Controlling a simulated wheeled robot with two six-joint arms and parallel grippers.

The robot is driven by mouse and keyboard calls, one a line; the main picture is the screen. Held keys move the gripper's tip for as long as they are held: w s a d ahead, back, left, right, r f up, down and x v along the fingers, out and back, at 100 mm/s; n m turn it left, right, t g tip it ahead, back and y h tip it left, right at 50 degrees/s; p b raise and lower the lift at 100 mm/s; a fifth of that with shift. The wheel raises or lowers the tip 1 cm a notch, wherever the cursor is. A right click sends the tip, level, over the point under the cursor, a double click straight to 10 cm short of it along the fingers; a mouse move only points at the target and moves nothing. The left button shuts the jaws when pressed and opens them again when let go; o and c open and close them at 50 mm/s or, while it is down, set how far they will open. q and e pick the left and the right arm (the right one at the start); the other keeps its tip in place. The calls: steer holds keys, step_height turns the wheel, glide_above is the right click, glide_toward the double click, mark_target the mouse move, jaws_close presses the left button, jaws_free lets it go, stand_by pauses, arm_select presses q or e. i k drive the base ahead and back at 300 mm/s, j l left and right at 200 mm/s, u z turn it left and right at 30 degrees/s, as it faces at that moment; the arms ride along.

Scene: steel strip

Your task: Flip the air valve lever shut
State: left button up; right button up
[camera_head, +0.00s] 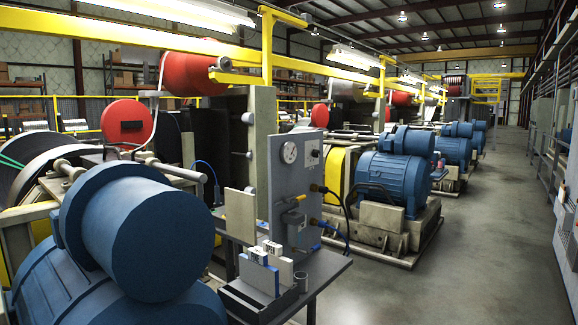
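A grey upright panel (311,178) stands on a small dark bench right of the picture's middle. A round white gauge (289,152) is at its upper left, with a small dark-and-white fitting (312,153) beside it. Lower down is a blue-grey valve body (294,220). A small orange-yellow piece (300,198) sits just above it and may be the lever; its exact angle is too small to tell. Brass-coloured fittings with a black and a blue hose are at the panel's right edge. Neither of my grippers is in view.
The bench top (328,268) holds a grey tray (252,300) with upright blocks, a small grey cup (301,281) and a beige plate (240,215). A large blue motor (135,235) fills the left foreground. Open concrete floor (470,240) lies to the right.

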mark_target(302, 197)
steer(key=i+l+u, duration=0.1)
steer(key=l, duration=0.25)
steer(key=i+l+u, duration=0.15)
steer(key=l, duration=0.2)
steer(key=i+l, duration=0.1)
steer(key=i, duration=0.35)
steer(key=i+l, duration=0.15)
steer(key=i, duration=0.25)
